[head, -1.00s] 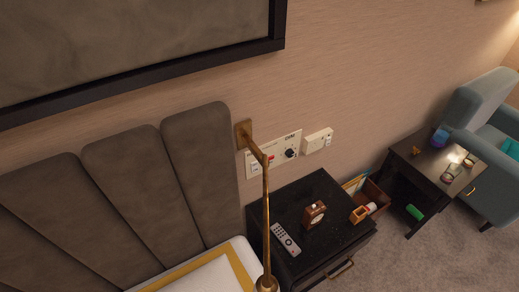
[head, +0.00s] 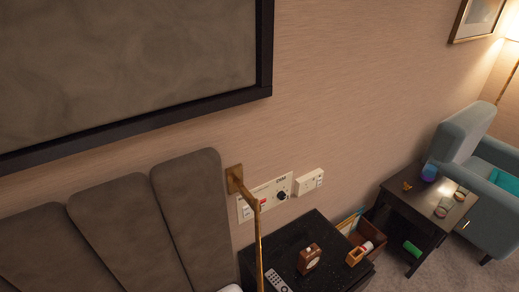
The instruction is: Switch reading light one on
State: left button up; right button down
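A brass reading light arm (head: 257,225) comes out from a square brass wall plate (head: 234,178) beside the padded headboard. Its lower end runs out of the bottom of the head view, so its lamp head is hidden. Behind it on the wall is a cream control panel (head: 270,192) with a white switch at its left, a red switch and a black round knob (head: 281,196). The brass arm covers part of the panel. A smaller cream switch box (head: 309,182) is on the wall to its right. Neither of my grippers is in view.
A black nightstand (head: 300,235) below the panel holds a remote (head: 277,282) and a small brown clock (head: 309,258). A dark side table (head: 420,203) and a blue-grey armchair (head: 478,160) stand at the right. Carpet lies between them.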

aim_at(247, 212)
jog(key=i+l+u, duration=0.1)
jog(key=i+l, duration=0.3)
jog(key=l, duration=0.2)
jog(key=i+l+u, duration=0.15)
jog(key=i+l, duration=0.2)
jog(key=l, duration=0.3)
jog(key=i+l+u, duration=0.15)
jog(key=l, duration=0.2)
jog(key=i+l, duration=0.2)
jog(key=l, duration=0.15)
jog(key=i+l+u, duration=0.15)
jog(key=l, duration=0.2)
